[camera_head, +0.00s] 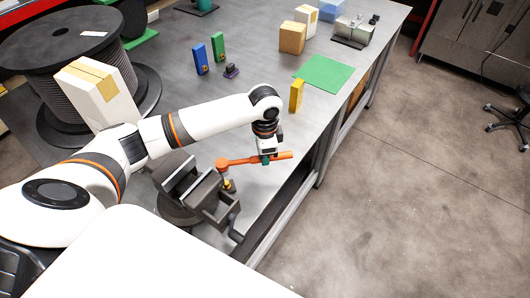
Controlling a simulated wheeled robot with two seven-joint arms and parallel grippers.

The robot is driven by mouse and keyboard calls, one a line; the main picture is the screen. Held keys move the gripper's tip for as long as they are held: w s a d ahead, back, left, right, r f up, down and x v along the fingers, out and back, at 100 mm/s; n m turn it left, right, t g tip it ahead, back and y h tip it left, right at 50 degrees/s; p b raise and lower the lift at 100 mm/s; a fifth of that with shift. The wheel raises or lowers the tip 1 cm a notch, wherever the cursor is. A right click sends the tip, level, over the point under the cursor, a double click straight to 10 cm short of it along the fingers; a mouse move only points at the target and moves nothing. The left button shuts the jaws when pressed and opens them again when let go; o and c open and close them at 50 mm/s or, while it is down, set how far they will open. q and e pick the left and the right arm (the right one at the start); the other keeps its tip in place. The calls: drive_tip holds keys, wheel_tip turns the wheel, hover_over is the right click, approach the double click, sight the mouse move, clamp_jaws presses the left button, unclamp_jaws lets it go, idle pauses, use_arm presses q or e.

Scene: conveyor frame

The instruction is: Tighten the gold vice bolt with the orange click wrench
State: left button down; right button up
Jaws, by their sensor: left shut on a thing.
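The orange click wrench (240,161) lies roughly level above the bench top, its round head at the left end beside the vice. My left gripper (267,158) is shut on the wrench's handle from above. The dark grey vice (197,188) stands at the near edge of the bench. The gold vice bolt (228,185) shows small at the vice's right side, just below the wrench head. I cannot tell whether the head sits on the bolt. My right gripper is not in view.
A green mat (324,73) and a yellow block (296,95) lie beyond the gripper. Blue (201,58) and green (218,46) blocks stand further back. A large cable spool (62,60) and a white box (100,92) are at left. Open floor lies right of the bench.

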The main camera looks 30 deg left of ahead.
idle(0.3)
use_arm(q)
wheel_tip(320, 180, down, 4)
drive_tip(key=shift+f+b, duration=0.2)
drive_tip(key=shift+b, duration=0.5)
drive_tip(key=shift+p, duration=0.5)
